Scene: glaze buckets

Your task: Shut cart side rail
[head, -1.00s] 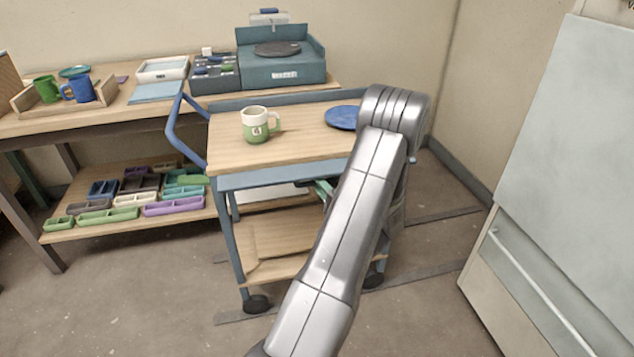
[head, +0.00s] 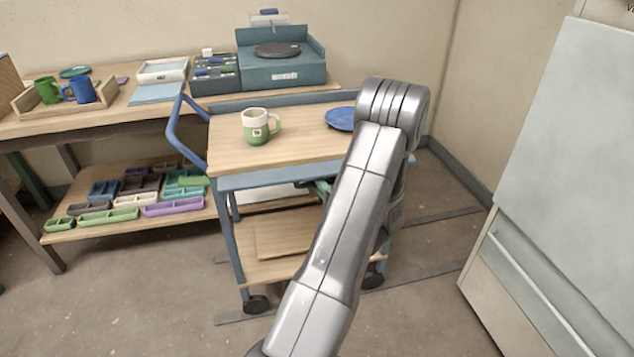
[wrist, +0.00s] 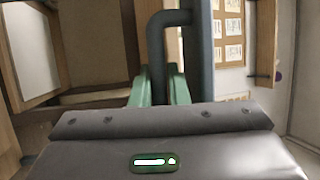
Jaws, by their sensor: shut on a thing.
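The blue-framed cart (head: 225,160) with a wooden top stands ahead of me. In the wrist view, my gripper (wrist: 164,78) has green fingers closed around the end of a dark blue-grey bent bar, which looks like the cart's side rail (wrist: 156,40). A thicker bar of the same colour runs beside it on the right. In the head view, my arm hides most of the gripper and the rail. Only a bit of green shows below the cart top's front edge. I cannot tell the rail's full angle.
A green-and-white mug (head: 256,128) and a blue plate (head: 340,119) sit on the cart top. A workbench (head: 130,115) with trays stands behind at the left. A pale cabinet (head: 570,150) is at the right. The floor between cart and cabinet is clear.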

